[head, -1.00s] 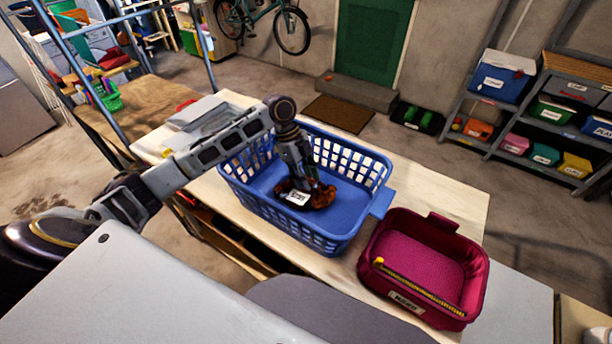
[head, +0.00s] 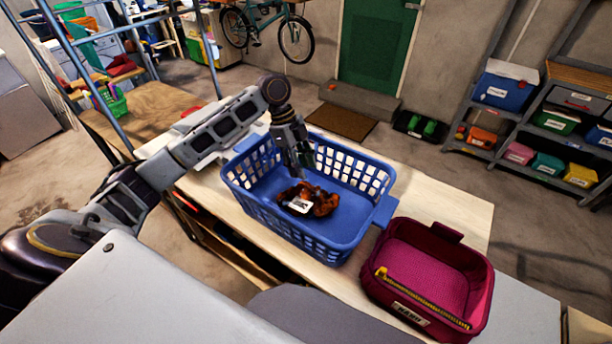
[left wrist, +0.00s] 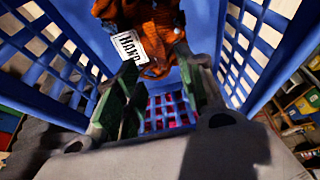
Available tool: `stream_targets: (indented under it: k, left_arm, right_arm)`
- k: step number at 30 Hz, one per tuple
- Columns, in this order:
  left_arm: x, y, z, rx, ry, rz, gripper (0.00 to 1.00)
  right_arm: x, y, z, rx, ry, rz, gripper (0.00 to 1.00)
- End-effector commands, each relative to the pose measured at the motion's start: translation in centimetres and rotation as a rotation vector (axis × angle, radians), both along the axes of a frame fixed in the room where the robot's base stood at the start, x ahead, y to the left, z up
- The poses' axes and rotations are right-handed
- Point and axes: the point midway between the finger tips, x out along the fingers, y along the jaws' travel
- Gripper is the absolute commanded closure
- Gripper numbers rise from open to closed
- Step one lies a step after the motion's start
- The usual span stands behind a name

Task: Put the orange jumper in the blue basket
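The orange jumper (head: 309,200), crumpled and dark orange with a white tag, lies on the floor of the blue basket (head: 345,244). In the left wrist view the jumper (left wrist: 158,28) and its tag, which reads HAND, show at the top, beyond my fingertips. My left gripper (head: 301,170) points down inside the basket, just above and behind the jumper. In the left wrist view its two fingers (left wrist: 165,78) stand apart with nothing between them. My right gripper is not in view.
A dark red basket (head: 470,262) with a label and a yellow strip along its front stands right of the blue basket on the wooden table (head: 440,205). Shelves with coloured bins stand at the right.

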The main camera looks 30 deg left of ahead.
Motion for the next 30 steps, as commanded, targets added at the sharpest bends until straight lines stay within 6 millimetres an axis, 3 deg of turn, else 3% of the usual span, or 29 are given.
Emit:
stream_targets:
  k: [6, 12, 20, 30]
  left_arm:
    - [0.3, 1.2, 2.9, 0.001, -0.002, 0.002, 0.61]
    - [0.3, 1.8, 4.3, 0.0, 0.0, 0.001, 0.61]
    - [0.3, 1.9, 4.7, 0.0, 0.0, 0.0, 0.61]
    - [0.3, 1.9, 4.7, 0.0, 0.0, 0.0, 0.61]
  right_arm:
    - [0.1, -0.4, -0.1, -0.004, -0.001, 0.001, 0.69]
    - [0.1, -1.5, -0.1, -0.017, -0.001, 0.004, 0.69]
    - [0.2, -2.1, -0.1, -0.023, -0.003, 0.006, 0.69]
    - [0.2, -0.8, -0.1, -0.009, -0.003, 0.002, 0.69]
